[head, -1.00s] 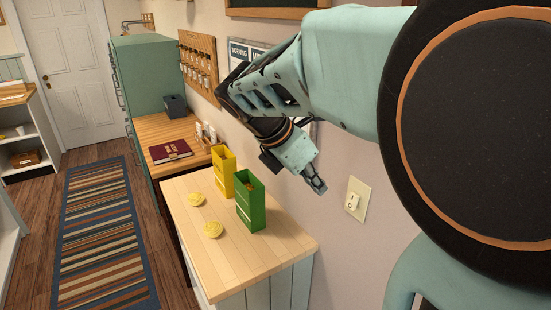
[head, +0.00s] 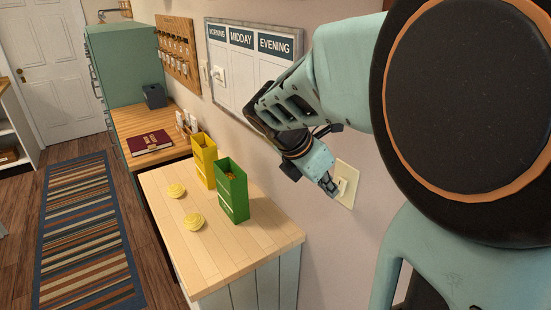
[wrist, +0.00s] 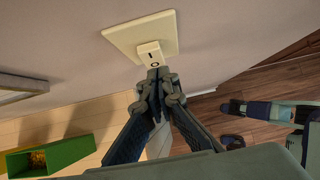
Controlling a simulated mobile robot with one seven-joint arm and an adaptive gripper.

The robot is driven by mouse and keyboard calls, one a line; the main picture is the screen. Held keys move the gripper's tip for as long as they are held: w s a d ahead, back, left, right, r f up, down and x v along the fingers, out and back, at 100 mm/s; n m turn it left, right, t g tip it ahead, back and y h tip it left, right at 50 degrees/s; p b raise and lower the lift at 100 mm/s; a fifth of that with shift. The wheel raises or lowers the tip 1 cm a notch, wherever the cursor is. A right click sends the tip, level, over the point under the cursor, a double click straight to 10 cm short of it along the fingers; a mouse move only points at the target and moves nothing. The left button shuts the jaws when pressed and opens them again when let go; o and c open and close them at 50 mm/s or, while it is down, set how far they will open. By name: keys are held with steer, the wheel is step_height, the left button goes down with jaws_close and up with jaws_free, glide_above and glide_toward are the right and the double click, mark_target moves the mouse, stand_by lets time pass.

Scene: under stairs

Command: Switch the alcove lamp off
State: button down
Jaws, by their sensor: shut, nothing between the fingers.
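A cream wall plate with a rocker switch (head: 346,184) is on the wall to the right of the counter. In the wrist view the plate (wrist: 120,38) is at the top, and its raised rocker (wrist: 151,53) shows a line mark and a round mark. My gripper (head: 333,190) is shut and empty, its tips right at the rocker. In the wrist view the fingertips (wrist: 157,74) are just below the round mark; I cannot tell whether they touch. No lamp is visible, and I cannot tell which way the rocker is set.
A wooden counter (head: 212,258) below holds a green box (head: 232,190), a yellow box (head: 203,158) and two yellow discs (head: 193,221). A striped rug (head: 80,230) lies on the floor.

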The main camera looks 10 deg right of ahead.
steer(key=shift+w+d, duration=0.1)
steer(key=shift+d, duration=0.25)
steer(key=shift+f, duration=0.1)
steer(key=shift+d+r+t+h+b, duration=0.35)
steer(key=shift+r+h+b, duration=0.35)
steer(key=shift+h+b, duration=0.25)
stand_by(0.4)
steer(key=shift+a, duration=0.1)
